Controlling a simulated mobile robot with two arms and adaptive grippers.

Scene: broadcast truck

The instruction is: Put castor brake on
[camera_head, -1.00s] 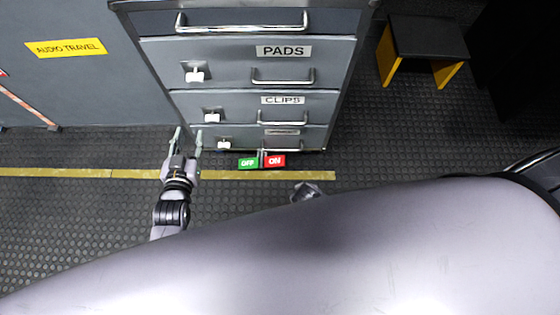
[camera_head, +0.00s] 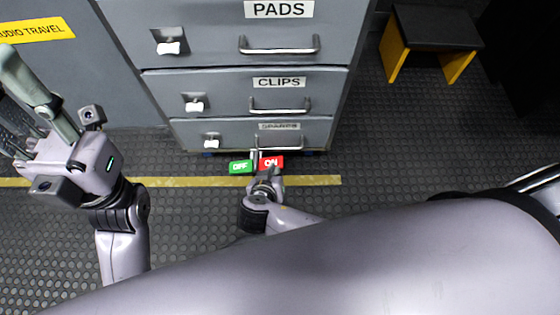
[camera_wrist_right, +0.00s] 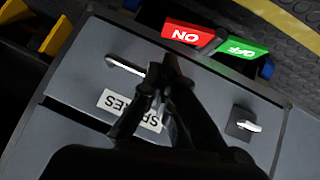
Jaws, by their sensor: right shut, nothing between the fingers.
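The castor brake pedal sits low at the front of the drawer cabinet. Its red ON half (camera_head: 271,162) is on the right and its green OFF half (camera_head: 240,167) on the left; the red half (camera_wrist_right: 188,34) and green half (camera_wrist_right: 240,48) also show in the right wrist view. My right gripper (camera_head: 260,163) is shut and empty, its fingertips close to the pedal; I cannot tell whether they touch. Its shut fingers (camera_wrist_right: 165,70) overlap the bottom drawer in the wrist view. My left gripper (camera_head: 27,108) is open and empty, raised at the left.
The grey cabinet (camera_head: 160,105) has drawers labelled PADS, CLIPS and SPARES, with protruding handles and white latches. A black and yellow stool (camera_head: 432,30) stands at the back right. A yellow floor stripe (camera_head: 190,181) runs before the cabinet.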

